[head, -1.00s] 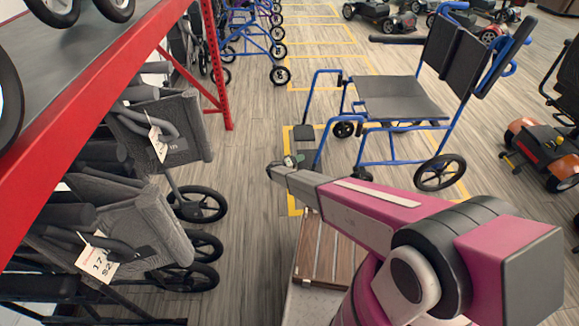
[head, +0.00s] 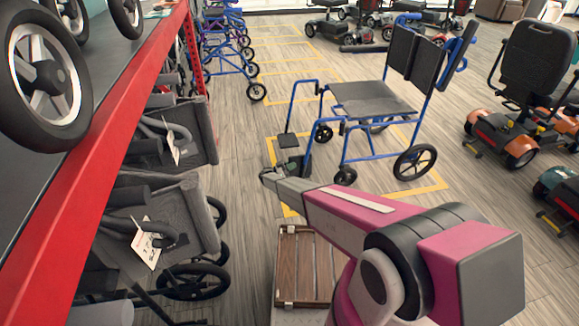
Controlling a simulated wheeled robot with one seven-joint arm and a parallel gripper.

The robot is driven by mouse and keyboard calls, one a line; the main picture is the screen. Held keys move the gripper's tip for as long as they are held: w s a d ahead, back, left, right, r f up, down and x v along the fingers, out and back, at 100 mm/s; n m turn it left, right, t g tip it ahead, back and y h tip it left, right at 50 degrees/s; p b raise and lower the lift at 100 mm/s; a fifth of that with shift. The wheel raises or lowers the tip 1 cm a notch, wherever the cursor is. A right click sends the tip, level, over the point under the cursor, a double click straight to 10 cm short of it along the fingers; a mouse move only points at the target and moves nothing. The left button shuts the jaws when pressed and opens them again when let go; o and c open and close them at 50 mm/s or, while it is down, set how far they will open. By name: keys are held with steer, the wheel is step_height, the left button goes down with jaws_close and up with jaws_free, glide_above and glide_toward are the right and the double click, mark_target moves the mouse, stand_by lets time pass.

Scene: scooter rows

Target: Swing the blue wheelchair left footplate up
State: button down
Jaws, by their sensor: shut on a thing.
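The blue wheelchair (head: 374,99) stands on the wood floor, its blue frame and dark seat facing left. Its near, left footplate (head: 291,163) is a dark plate low at the front. The far footplate (head: 288,141) lies just behind it and looks flat. My gripper (head: 268,175) is at the outer edge of the near footplate and is shut on it. The fingertips are small and partly hidden by the wrist, so the exact grip and the plate's tilt are hard to tell.
A red-edged shelf (head: 135,130) with wheels on it runs along the left, with folded grey chairs (head: 155,220) beneath. Mobility scooters (head: 518,95) stand at the right. Blue rollators (head: 228,60) stand behind. Yellow floor lines (head: 430,188) surround the wheelchair. An aisle of floor is clear at left.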

steer(key=shift+s+d+m+g, duration=0.1)
steer(key=shift+s+m+g, duration=0.35)
steer(key=shift+m, duration=0.4)
steer(key=shift+s+d+m+g, duration=0.1)
steer(key=shift+s+m+g, duration=0.25)
steer(key=shift+s+m, duration=0.35)
steer(key=shift+w+m+h, duration=0.1)
steer(key=shift+m+h, duration=0.15)
steer(key=shift+h, duration=0.05)
steer(key=c, duration=1)
jaws_free()
steer(key=v, duration=1.1)
